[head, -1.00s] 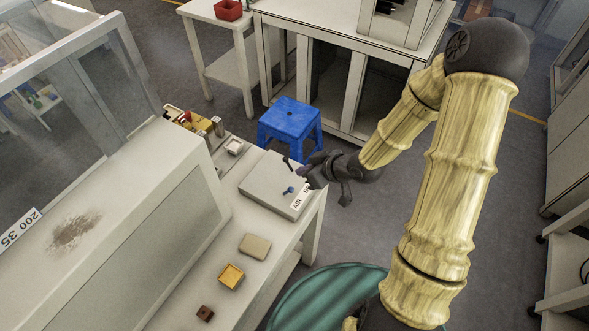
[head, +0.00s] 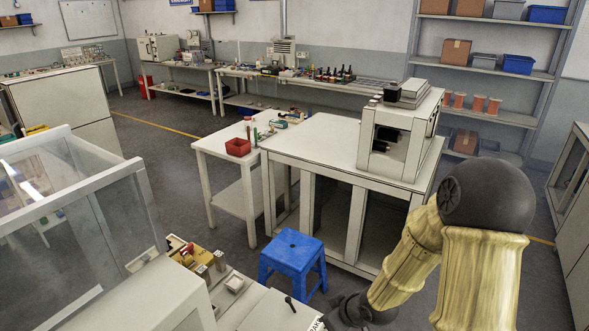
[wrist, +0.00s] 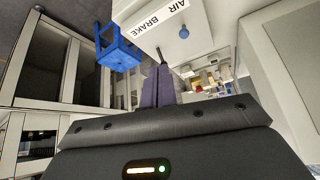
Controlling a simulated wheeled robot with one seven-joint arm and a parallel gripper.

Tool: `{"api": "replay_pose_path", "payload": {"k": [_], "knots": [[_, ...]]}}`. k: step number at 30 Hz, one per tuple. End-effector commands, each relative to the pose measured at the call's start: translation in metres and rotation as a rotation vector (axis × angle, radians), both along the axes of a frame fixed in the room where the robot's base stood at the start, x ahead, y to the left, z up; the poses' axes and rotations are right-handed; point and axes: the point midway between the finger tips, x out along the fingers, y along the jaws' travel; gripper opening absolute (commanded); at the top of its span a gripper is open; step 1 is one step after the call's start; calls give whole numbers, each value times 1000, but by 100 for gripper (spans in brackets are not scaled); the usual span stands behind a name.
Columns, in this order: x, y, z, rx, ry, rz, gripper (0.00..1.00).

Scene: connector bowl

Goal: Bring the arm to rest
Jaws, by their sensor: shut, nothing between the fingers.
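My arm, with yellow wood-like links and dark joints, reaches down from the right side of the head view. The wrist end sits at the bottom edge there, mostly cut off. In the wrist view my gripper (wrist: 162,72) has its two dark fingers together, with nothing held. Ahead of the fingers is a pale box labelled AIR BRAKE (wrist: 165,22), with a blue knob (wrist: 187,44) on it. A thin dark lever on the box (head: 290,304) shows in the head view, close to the wrist; I cannot tell whether anything touches.
A blue stool (head: 292,252) stands just behind the box. A white cabinet table (head: 315,140) and a side table with a red bin (head: 238,147) are farther back. A clear-walled enclosure (head: 85,215) is at left. Open floor (head: 190,180) lies between.

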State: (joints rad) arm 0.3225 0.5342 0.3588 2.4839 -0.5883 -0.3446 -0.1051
Motion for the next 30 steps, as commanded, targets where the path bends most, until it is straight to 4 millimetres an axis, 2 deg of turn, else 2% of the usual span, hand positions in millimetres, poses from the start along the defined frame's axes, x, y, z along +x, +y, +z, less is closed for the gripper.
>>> {"api": "replay_pose_path", "payload": {"k": [3, 7, 12, 15, 18, 21, 30], "knots": [[-13, -26, 20, -106, 60, -128, 0], [-32, -48, 44, -173, 128, -283, 0], [-68, -63, 77, -182, 221, -486, 0], [-87, -64, 92, -156, 271, -578, 0], [-101, -63, 100, -131, 310, -634, 0], [-106, -63, 103, -121, 327, -654, 0], [-105, -63, 102, -122, 328, -654, 0]]}}
